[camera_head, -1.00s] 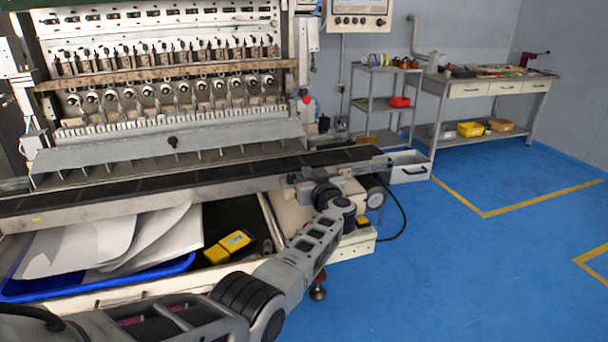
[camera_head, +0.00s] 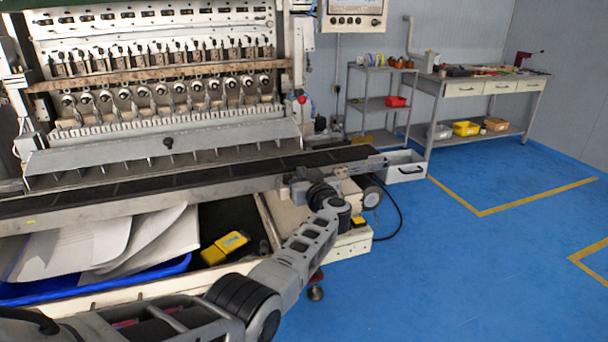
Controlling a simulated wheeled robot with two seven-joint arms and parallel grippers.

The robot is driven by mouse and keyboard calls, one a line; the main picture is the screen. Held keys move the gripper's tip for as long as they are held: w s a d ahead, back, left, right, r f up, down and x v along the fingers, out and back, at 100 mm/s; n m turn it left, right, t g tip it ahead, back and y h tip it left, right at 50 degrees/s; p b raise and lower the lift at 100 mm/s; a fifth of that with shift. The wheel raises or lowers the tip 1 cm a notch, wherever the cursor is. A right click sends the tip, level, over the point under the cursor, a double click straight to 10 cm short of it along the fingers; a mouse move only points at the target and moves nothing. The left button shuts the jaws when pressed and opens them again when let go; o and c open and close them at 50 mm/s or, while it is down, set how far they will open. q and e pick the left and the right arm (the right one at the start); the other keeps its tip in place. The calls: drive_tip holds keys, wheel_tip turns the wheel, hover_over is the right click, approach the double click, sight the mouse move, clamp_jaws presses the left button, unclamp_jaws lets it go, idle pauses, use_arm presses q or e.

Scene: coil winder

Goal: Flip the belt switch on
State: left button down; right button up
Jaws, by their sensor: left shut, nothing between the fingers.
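The conveyor belt (camera_head: 150,187) is a long dark strip running along the front of the coil winder (camera_head: 165,85). My left arm comes in from the lower left and reaches to the belt's right end. My left gripper (camera_head: 292,185) is small and partly hidden by my own wrist there, close to the belt's side rail. It is shut, with nothing seen in it. I cannot make out the belt switch for certain; a small yellow part (camera_head: 359,220) shows on the pale machine base just right of my wrist. My right gripper is not in view.
A blue tray (camera_head: 160,273) with white sheets lies under the belt, beside a yellow-and-black item (camera_head: 225,247). A grey drawer box (camera_head: 405,172) stands right of the belt end. A shelf rack (camera_head: 375,105) and workbench (camera_head: 480,88) stand behind. The blue floor at right is clear.

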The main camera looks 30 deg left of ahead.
use_arm(q)
drive_tip(key=shift+f, duration=0.15)
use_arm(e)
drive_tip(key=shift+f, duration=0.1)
use_arm(q)
drive_tip(key=shift+f, duration=0.25)
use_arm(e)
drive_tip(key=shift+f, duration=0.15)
use_arm(q)
drive_tip(key=shift+f, duration=0.1)
